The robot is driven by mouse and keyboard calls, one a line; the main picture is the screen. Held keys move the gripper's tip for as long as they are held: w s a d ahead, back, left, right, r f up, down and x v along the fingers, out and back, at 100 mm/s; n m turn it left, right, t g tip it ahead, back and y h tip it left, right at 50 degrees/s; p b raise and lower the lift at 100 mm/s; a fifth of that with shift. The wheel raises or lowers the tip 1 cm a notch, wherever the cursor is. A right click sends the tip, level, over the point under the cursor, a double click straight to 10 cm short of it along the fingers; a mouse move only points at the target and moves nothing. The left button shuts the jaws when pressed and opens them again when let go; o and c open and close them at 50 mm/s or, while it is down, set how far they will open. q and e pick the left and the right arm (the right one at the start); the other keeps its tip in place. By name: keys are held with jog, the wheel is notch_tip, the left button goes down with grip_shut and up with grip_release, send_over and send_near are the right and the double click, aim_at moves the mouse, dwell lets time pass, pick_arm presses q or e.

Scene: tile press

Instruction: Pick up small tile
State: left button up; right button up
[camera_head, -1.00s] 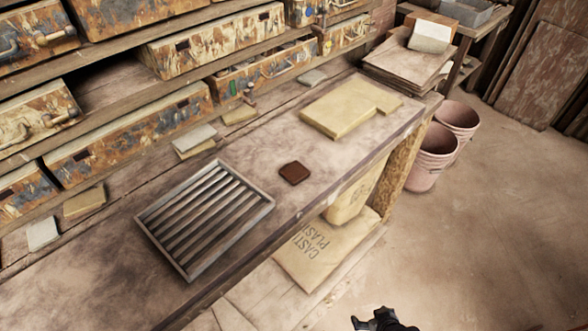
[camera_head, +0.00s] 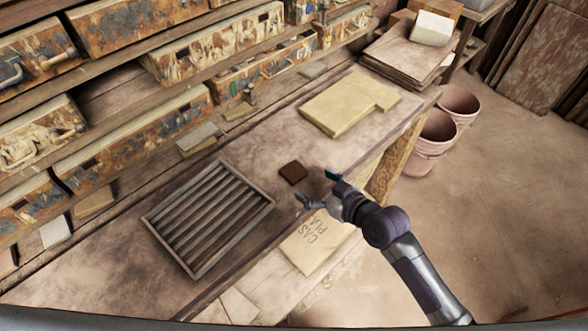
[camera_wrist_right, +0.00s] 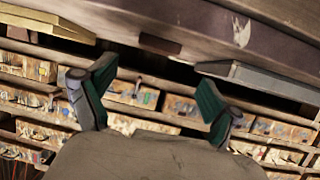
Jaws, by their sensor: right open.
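The small dark brown tile (camera_head: 293,172) lies flat on the workbench, right of the slatted metal rack. My right gripper (camera_head: 316,187) is open and empty beside the tile, at the bench's front edge, with its fingers pointing toward the tile. A gap shows between the fingertips and the tile. In the right wrist view the tile (camera_wrist_right: 160,44) appears beyond the two spread green-padded fingers (camera_wrist_right: 155,88), roughly between them. My left gripper is not in view.
The slatted rack (camera_head: 210,218) lies left of the tile. A pale yellow slab (camera_head: 345,103) lies behind it to the right. Shelves with worn drawers (camera_head: 140,125) line the back. Pink buckets (camera_head: 434,140) stand on the floor at right. The bench around the tile is clear.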

aim_at(294, 170)
jog(key=shift+x, duration=1.1)
jog(key=shift+p+x, duration=0.65)
jog(key=shift+x, duration=2.15)
jog(key=shift+d, duration=0.2)
jog(key=shift+c, duration=0.2)
jog(key=c, duration=1.2)
jog(key=shift+c, duration=0.2)
jog(key=shift+r, duration=0.1)
